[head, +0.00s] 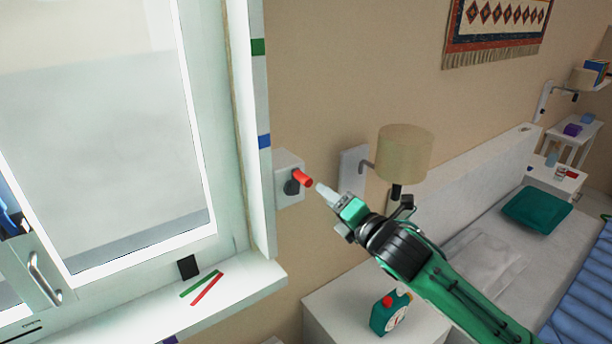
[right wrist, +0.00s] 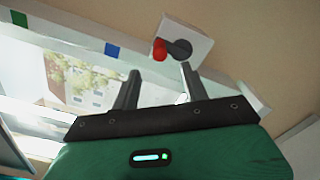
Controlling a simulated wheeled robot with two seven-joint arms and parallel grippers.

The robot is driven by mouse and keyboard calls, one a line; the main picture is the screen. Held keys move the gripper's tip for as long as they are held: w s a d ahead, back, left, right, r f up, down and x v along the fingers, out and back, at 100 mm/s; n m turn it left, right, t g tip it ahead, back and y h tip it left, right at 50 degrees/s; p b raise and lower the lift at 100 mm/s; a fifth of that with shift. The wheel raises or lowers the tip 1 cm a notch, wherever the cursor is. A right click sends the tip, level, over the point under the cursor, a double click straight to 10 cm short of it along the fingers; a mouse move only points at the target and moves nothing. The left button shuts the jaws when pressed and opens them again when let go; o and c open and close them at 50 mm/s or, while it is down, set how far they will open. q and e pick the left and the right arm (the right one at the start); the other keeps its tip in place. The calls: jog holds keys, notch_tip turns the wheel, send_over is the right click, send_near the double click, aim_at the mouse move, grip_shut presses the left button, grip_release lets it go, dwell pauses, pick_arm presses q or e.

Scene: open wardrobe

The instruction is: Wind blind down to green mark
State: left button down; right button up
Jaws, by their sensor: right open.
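The winding crank has a red handle (head: 303,178) on a dark hub (head: 291,187), set on a white wall box (head: 284,163) right of the window. The handle also shows in the right wrist view (right wrist: 159,50). My right gripper (head: 321,187) is open, its fingertips just right of the handle in the head view; I cannot tell whether they touch it. In the wrist view the handle lies beyond the open fingers (right wrist: 160,78). The green mark (head: 258,47) is on the window frame, above a blue mark (head: 264,141). The blind's lower edge is not clear against the pale window. My left gripper is not in view.
A wall lamp (head: 404,152) stands out close above my right forearm. Below it is a white cabinet (head: 340,300) with a green clock (head: 390,314). Red and green strips (head: 205,288) lie on the windowsill. A bed (head: 490,225) is at the right.

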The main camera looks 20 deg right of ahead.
aim_at(309, 182)
jog(key=p+x, duration=0.3)
jog(key=x, duration=0.5)
jog(key=shift+w+a, duration=0.1)
jog(key=shift+w, duration=0.2)
jog(key=shift+w+a, duration=0.2)
jog(key=shift+w, duration=0.2)
jog(key=c, duration=1)
